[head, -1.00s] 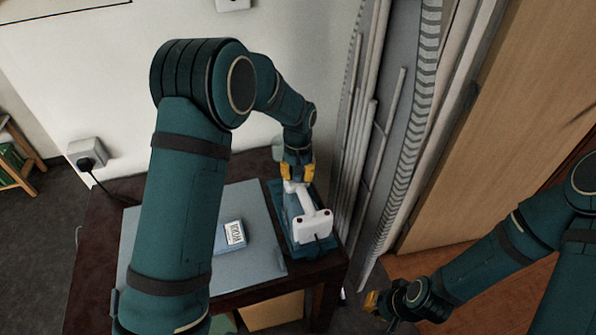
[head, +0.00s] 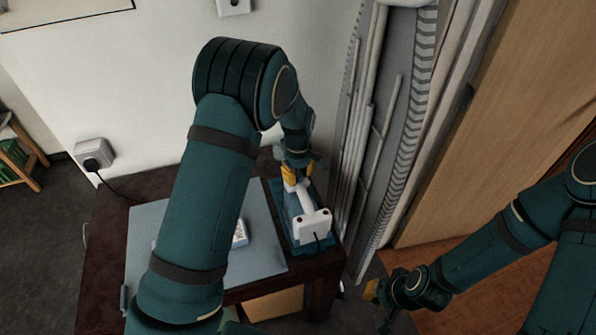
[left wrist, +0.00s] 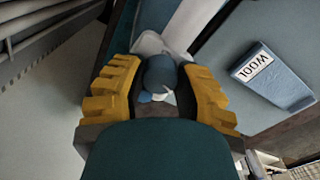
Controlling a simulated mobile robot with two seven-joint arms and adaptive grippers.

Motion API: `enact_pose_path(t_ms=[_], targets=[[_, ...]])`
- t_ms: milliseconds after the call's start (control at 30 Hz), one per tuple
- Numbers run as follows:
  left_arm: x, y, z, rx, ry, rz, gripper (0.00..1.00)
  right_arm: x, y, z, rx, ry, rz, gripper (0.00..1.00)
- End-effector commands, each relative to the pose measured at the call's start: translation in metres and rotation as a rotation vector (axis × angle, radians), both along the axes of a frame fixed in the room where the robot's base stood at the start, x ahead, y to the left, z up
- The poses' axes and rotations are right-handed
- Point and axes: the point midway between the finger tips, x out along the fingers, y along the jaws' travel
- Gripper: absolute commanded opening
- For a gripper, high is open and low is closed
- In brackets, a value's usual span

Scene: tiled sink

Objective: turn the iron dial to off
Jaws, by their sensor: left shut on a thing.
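A white and blue-grey iron (head: 312,222) rests on a teal stand (head: 300,249) at the right end of the dark table. My left gripper (head: 290,174) is at the iron's far end. In the left wrist view its yellow fingers (left wrist: 158,92) are on both sides of a rounded blue-grey part, which I take to be the iron dial (left wrist: 160,72). The gripper is shut on it. The dial's markings are hidden, so its setting cannot be read. My right gripper (head: 373,291) is low at the right, away from the iron; its fingers are too small to judge.
A grey-blue ironing pad (head: 264,258) covers much of the table (head: 102,245). A wall socket (head: 94,152) with a plug is at the left. A grey panel (head: 372,130) stands close right of the iron.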

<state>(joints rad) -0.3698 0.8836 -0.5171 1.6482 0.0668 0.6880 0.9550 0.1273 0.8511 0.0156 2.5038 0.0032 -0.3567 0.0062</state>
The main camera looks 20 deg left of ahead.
Motion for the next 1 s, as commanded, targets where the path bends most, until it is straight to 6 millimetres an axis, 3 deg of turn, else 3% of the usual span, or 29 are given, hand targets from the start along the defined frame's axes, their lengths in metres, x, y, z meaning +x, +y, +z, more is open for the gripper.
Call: enact_pose_path(t_ms=[300,767,800,867,900,1000], targets=[[-0.0004,0.0004,0.0001,0.001,0.002,0.096,0.0,0.002,-0.0004,0.0057,-0.001,-0.005,-0.004,0.0],[-0.0006,0.0006,-0.0005,0.001,0.002,0.109,0.0,0.0024,-0.0004,0.006,-0.002,-0.006,-0.004,0.0],[-0.0006,0.0006,-0.0006,0.001,0.002,0.109,0.38,0.0023,-0.0004,0.006,-0.002,-0.006,-0.004,0.0],[-0.0006,0.0006,-0.0006,0.001,0.002,0.109,0.59,0.0023,-0.0004,0.006,-0.002,-0.006,-0.004,0.0],[-0.0006,0.0006,-0.0005,0.001,0.002,0.109,0.67,0.0023,-0.0004,0.006,-0.002,-0.006,-0.004,0.0],[-0.0004,0.0005,-0.0004,0.001,0.002,0.109,0.67,0.0023,-0.0003,0.006,-0.001,-0.005,-0.004,0.0]])
